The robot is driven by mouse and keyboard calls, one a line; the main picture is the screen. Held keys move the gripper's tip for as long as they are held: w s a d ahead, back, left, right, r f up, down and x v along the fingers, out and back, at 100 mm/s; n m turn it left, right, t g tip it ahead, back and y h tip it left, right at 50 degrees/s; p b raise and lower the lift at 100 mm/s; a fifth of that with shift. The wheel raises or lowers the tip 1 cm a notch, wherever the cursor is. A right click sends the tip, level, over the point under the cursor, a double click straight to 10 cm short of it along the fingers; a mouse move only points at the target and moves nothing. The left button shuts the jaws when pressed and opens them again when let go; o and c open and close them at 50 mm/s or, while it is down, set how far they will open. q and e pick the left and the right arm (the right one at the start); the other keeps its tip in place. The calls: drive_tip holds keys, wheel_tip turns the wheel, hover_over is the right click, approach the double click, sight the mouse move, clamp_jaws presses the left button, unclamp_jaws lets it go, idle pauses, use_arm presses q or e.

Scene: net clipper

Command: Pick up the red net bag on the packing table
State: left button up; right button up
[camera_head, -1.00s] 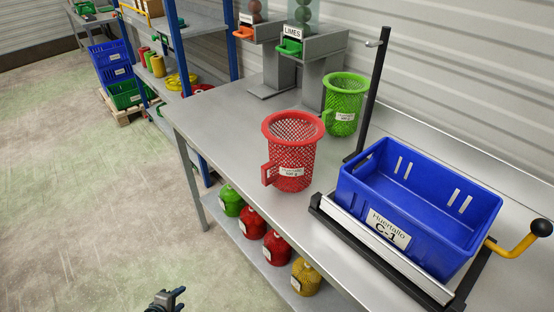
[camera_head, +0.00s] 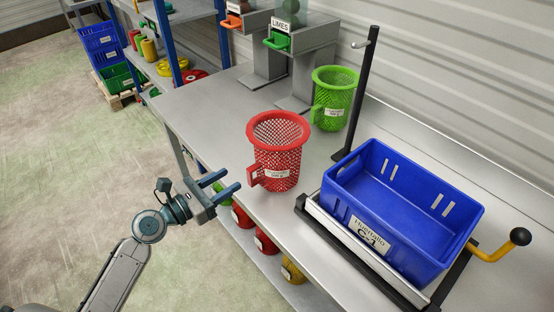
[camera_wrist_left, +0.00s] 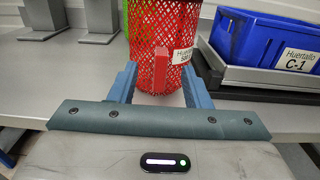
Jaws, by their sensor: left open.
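The red net bag (camera_head: 277,160) stands upright and open-topped near the front edge of the packing table (camera_head: 200,112). My right gripper is not in view.
A blue crate (camera_head: 340,204) labelled C-1 sits on a stand right of the bag. A green net bag (camera_head: 340,92) and a dark post (camera_head: 366,85) stand behind.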

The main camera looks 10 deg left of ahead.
sight(248, 172)
use_arm(q)
drive_tip(key=x, duration=0.2)
drive_tip(key=p+x, duration=0.1)
drive_tip(key=x, duration=0.1)
drive_tip(key=p+x, duration=0.1)
drive_tip(key=x, duration=0.1)
drive_tip(key=shift+d+f, duration=0.2)
drive_tip(key=shift+f, duration=0.1)
drive_tip(key=shift+w+d+f, duration=0.1)
drive_tip(key=shift+w+d, duration=0.15)
drive_tip(key=shift+w, duration=0.05)
clamp_jaws()
